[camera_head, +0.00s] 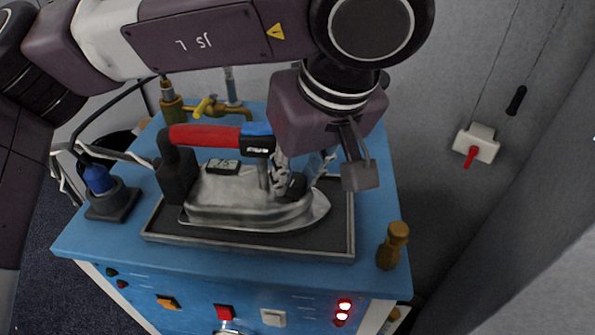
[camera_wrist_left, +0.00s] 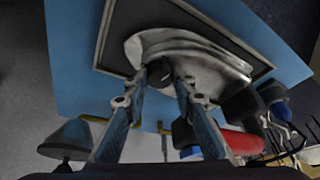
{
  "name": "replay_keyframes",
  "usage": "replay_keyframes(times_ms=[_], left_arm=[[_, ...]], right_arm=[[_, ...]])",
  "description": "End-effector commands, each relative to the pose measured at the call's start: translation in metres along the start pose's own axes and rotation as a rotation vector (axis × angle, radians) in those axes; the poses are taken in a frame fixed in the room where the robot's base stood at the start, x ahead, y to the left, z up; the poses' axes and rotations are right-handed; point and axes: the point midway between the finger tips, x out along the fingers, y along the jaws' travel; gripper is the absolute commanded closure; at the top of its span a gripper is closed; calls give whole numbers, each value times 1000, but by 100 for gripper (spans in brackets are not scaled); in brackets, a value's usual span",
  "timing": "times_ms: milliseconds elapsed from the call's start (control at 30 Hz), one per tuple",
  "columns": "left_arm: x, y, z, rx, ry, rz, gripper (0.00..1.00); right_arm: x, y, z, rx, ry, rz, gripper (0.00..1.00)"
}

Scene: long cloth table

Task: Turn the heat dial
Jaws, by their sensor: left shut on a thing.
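A silver steam iron (camera_head: 250,208) with a red handle (camera_head: 203,135) rests on a dark framed tray (camera_head: 345,240) on the blue station. Its small black heat dial (camera_head: 298,184) sits on top of the iron near the front, partly hidden by my fingers. My left gripper (camera_head: 291,180) comes down from above, with its fingertips on either side of the dial and shut on it. In the left wrist view, the dial (camera_wrist_left: 161,72) shows between the two fingertips (camera_wrist_left: 168,80), against the silver body (camera_wrist_left: 210,65). My right gripper is not in view.
A brown wooden knob (camera_head: 392,245) stands at the station's right corner. A blue-topped black fixture (camera_head: 107,195) stands at the left, and brass valves (camera_head: 205,107) at the back. Buttons and lit red lamps (camera_head: 343,312) line the front. A wall switch (camera_head: 477,143) is at the right.

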Motion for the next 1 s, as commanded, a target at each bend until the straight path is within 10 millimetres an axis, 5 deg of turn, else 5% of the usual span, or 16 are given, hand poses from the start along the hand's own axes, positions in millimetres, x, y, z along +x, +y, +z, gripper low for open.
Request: replay_keyframes(times_ms=[67, 100, 267, 667, 1000], left_arm=[[-1, 0, -1, -2, 1, 0, 100], [-1, 0, -1, -2, 1, 0, 74], [0, 0, -1, -2, 1, 0, 58], [-11, 0, 0, -1, 1, 0, 58], [-80, 0, -1, -3, 5, 2, 58]], right_arm=[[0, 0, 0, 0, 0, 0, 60], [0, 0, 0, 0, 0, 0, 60], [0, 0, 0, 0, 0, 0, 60], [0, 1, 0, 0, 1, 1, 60], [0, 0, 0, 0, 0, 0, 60]])
